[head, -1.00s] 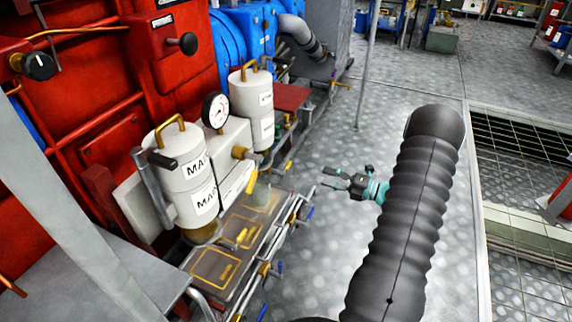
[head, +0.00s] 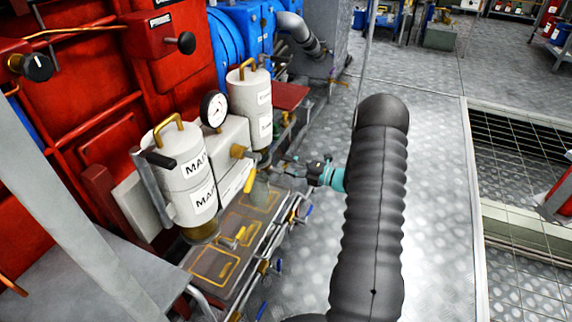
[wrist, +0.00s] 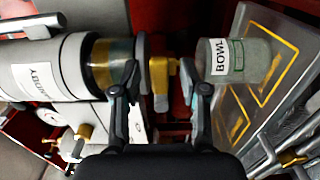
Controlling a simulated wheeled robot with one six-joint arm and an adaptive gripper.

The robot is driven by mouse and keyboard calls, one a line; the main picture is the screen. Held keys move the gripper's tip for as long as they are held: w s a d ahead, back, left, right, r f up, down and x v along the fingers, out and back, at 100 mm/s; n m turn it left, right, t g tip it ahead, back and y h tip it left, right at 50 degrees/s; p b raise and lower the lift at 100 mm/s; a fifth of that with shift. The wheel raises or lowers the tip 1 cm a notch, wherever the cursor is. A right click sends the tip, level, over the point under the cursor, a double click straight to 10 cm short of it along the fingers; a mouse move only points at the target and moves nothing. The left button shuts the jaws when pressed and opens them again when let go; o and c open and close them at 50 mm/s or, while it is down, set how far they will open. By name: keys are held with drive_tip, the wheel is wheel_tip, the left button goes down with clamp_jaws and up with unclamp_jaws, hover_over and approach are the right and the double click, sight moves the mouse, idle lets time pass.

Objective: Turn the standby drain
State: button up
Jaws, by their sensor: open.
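The standby filter is a white canister (head: 250,105) with a brass top handle; it lies sideways in the wrist view (wrist: 50,70). Its drain, a yellow lever (wrist: 160,80), sits between the amber canister bottom and a clear jar labelled BOWL (wrist: 238,62). My gripper (wrist: 162,88) is open, with one finger on the canister side of the lever and one on the bowl side. The lever shows between the fingertips; I cannot tell whether they touch it.
The main filter canister (head: 185,175) and a pressure gauge (head: 214,109) stand to the left. A drip tray (head: 215,262) with yellow outlines lies below, with pipes and blue-handled valves along its edge. Open metal floor (head: 430,200) lies to the right.

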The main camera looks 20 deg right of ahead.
drive_tip(key=shift+w+a, duration=0.35)
clamp_jaws()
drive_tip(key=n, duration=0.1)
drive_tip(key=r+n, duration=0.1)
drive_tip(key=n, duration=0.1)
drive_tip(key=shift+b, duration=0.4)
drive_tip(key=shift+s+a+r+n+b, duration=0.1)
drive_tip(key=shift+a+r+n+b, duration=0.15)
drive_tip(key=shift+n, duration=0.55)
drive_tip(key=shift+s+r+n+b, duration=0.15)
drive_tip(key=shift+r+n, duration=0.15)
drive_tip(key=shift+n, duration=0.5)
